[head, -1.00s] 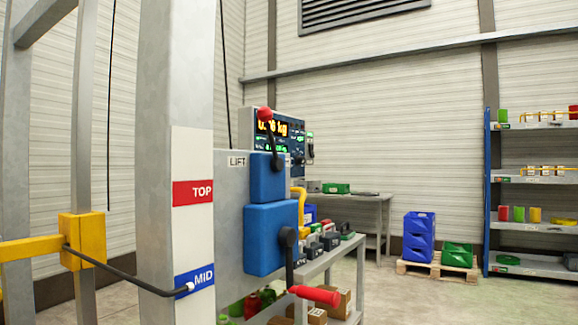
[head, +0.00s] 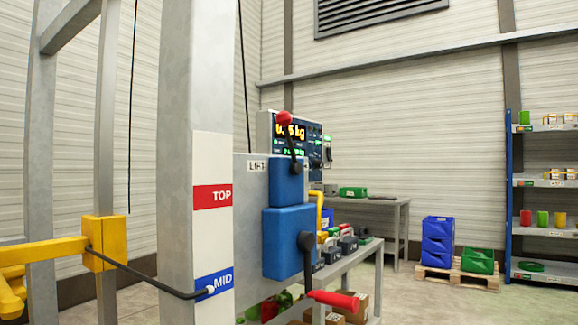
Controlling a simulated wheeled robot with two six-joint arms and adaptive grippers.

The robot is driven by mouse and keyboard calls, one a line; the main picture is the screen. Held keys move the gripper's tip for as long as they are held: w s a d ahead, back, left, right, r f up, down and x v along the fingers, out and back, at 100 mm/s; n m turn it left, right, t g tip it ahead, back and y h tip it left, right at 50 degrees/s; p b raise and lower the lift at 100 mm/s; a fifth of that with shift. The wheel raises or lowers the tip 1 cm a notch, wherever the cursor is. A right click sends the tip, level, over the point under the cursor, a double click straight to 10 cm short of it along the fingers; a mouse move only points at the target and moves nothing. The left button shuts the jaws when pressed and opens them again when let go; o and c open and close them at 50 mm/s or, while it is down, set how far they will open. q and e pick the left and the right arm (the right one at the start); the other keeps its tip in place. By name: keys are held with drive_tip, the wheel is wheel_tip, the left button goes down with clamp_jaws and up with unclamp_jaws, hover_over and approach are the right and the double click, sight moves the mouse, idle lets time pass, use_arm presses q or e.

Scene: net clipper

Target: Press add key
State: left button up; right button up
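A panel with a lit display (head: 291,131) reading in kg stands behind the lift post, partly hidden by a red-knobbed lever (head: 285,118). Small buttons and green lights show beside and below the display. They are too small to read, and I cannot pick out an add key. Neither of my grippers is in view.
A grey post (head: 184,90) with TOP and MID labels stands close in front. Blue lift boxes (head: 288,243) and a red-handled crank (head: 333,299) stick out beside it. A yellow bracket (head: 104,243) is at left. Blue crates (head: 437,241) and a shelf rack (head: 511,195) stand right, with clear floor before them.

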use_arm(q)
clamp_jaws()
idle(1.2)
